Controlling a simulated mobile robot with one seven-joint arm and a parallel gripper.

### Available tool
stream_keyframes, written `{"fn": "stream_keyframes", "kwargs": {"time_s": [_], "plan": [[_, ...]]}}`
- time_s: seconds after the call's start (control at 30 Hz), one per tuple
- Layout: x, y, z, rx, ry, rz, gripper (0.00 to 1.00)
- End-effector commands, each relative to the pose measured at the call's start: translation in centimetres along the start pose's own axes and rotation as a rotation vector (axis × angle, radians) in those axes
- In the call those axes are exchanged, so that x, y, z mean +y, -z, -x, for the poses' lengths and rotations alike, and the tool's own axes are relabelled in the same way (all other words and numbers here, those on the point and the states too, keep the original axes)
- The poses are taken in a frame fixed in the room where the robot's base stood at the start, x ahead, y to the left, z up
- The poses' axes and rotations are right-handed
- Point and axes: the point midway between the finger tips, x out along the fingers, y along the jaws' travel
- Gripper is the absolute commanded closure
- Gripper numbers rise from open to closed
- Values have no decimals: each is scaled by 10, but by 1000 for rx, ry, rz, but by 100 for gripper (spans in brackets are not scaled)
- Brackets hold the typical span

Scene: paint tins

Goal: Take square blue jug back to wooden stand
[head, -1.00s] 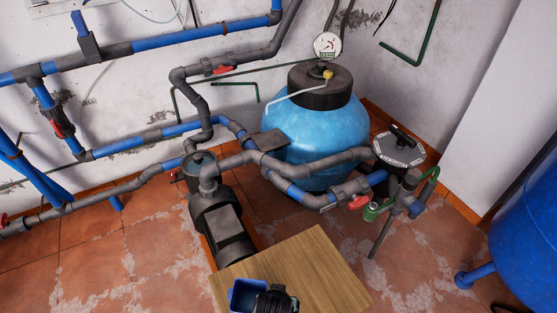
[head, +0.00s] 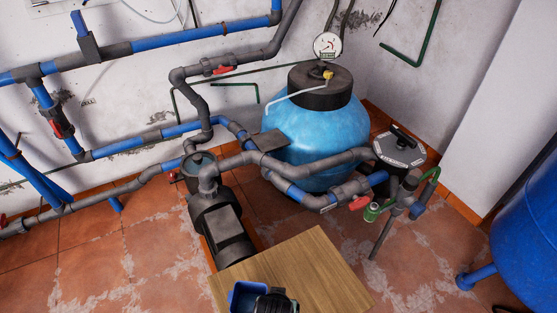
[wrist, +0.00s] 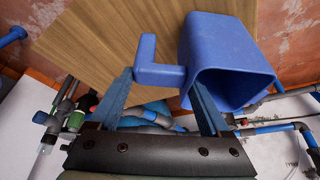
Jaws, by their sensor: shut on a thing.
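The square blue jug (head: 240,297) shows in the head view at the near left edge of the wooden stand (head: 312,268), partly hidden by my gripper (head: 275,299). In the wrist view the blue jug (wrist: 222,50) has its open mouth facing the camera's lower right. Its handle lies between the two fingers of my gripper (wrist: 160,79), which is shut on it. The wooden top (wrist: 100,32) is behind the jug in that view. Whether the jug's base touches the wood or hangs over it, I cannot tell.
A black pump (head: 220,228) stands just behind the wooden top's left side. Grey and blue pipes run past a light blue tank (head: 315,140) at the back. A dark blue tank (head: 530,215) stands at the right. The rest of the wooden top is bare.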

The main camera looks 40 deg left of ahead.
Motion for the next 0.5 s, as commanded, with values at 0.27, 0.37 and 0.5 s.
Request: {"fn": "stream_keyframes", "kwargs": {"time_s": [0.27,0.37,0.5], "plan": [[0,0,-3,3,0,0,10],[0,-1,-3,2,0,0,0],[0,-2,-4,-2,0,0,0]]}}
